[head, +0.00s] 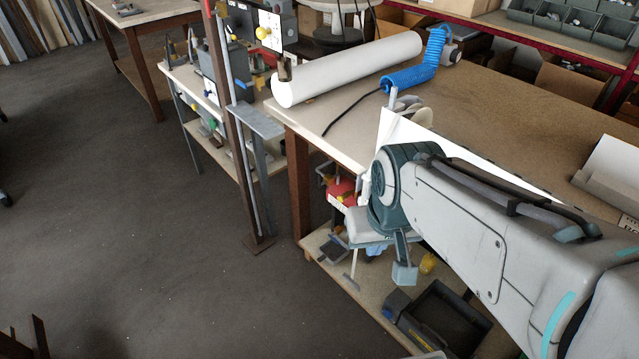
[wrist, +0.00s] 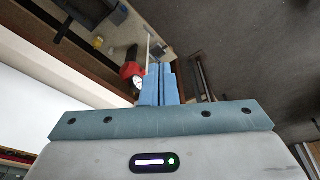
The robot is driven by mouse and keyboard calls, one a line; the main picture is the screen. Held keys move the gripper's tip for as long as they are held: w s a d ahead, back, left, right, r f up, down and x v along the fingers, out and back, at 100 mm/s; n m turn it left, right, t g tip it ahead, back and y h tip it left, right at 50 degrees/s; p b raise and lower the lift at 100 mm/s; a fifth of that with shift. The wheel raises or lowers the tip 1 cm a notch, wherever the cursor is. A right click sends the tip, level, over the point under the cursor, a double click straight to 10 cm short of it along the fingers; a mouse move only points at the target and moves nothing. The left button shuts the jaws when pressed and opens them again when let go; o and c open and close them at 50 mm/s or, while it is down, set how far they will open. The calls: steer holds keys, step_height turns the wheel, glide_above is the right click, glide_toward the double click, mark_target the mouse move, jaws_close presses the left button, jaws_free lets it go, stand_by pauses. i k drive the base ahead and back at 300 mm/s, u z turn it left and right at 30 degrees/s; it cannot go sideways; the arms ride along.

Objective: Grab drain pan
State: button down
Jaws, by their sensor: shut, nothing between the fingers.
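What looks like the drain pan, a black, open, rectangular tray (head: 448,318), sits on the lower shelf under the workbench in the head view. A dark tray-like shape at the top left of the wrist view (wrist: 88,10) seems to be the same thing, cut off by the frame edge. My gripper (head: 404,274) hangs beside the bench edge, up and left of the tray in the head view and apart from it. Its blue-grey fingers (wrist: 160,85) are together and empty. My arm covers part of the shelf behind.
A red object (head: 341,190) and a small yellow item (head: 428,263) are on the lower shelf (head: 330,262). The workbench top (head: 480,115) overhangs it, carrying a white roll (head: 345,68) and blue coiled hose (head: 420,66). A brown post (head: 232,120) stands left. The floor left is clear.

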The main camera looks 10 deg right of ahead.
mark_target(333, 253)
steer(key=u, duration=0.6)
steer(key=i, duration=1.15)
steer(key=z, duration=0.15)
